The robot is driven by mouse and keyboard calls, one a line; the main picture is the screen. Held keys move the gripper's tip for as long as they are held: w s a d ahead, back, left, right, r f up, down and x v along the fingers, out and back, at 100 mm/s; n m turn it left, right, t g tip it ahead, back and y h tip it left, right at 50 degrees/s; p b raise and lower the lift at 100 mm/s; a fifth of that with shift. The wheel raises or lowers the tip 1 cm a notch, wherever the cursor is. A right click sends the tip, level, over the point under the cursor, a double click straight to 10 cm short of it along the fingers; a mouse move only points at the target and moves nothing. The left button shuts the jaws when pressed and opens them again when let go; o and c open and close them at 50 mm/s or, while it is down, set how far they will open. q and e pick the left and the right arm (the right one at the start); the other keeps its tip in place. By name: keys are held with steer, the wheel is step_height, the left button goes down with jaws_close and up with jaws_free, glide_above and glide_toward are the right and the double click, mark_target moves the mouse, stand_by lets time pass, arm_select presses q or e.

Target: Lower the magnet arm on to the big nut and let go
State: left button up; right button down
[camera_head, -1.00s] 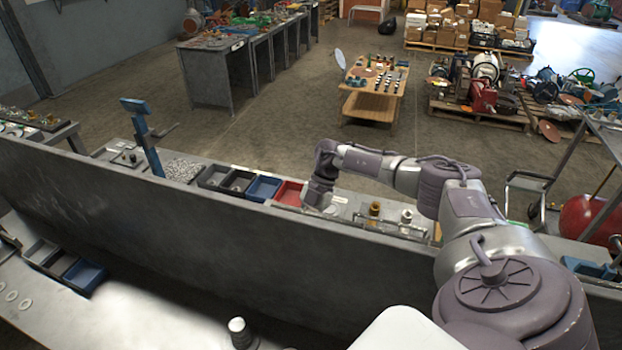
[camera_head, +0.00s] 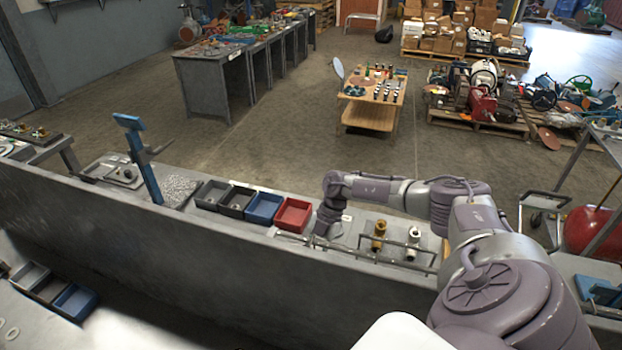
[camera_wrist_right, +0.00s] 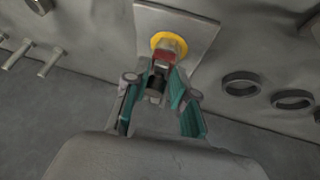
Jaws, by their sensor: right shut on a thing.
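My right gripper (camera_wrist_right: 160,85) shows in the right wrist view, its teal-sided fingers shut on a small dark piece with a red part (camera_wrist_right: 164,56), which looks like the magnet arm. In the head view my right arm reaches over the grey partition, and the partition hides the gripper. My left gripper is not in view.
In the right wrist view, dark rings (camera_wrist_right: 241,84) lie at right and metal pins (camera_wrist_right: 50,62) at left. In the head view, a red bin (camera_head: 293,214) and blue bin (camera_head: 263,208) stand left of my wrist; brass (camera_head: 379,236) and silver (camera_head: 413,243) fittings stand right.

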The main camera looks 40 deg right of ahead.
steer(key=shift+s+a+f, duration=0.1)
steer(key=shift+s+f, duration=0.2)
steer(key=shift+f, duration=0.3)
steer(key=c, duration=1.3)
jaws_free()
steer(key=shift+c, duration=0.2)
steer(key=shift+o, duration=1.2)
steer(key=shift+w+f, duration=0.1)
steer(key=shift+o, duration=0.4)
steer(key=shift+w, duration=0.4)
steer(key=shift+s+d+r, duration=0.15)
steer(key=shift+d+r, duration=0.1)
steer(key=shift+r, duration=0.25)
steer(key=v, duration=1.1)
steer(key=shift+w+d, duration=0.2)
steer(key=shift+w, duration=0.1)
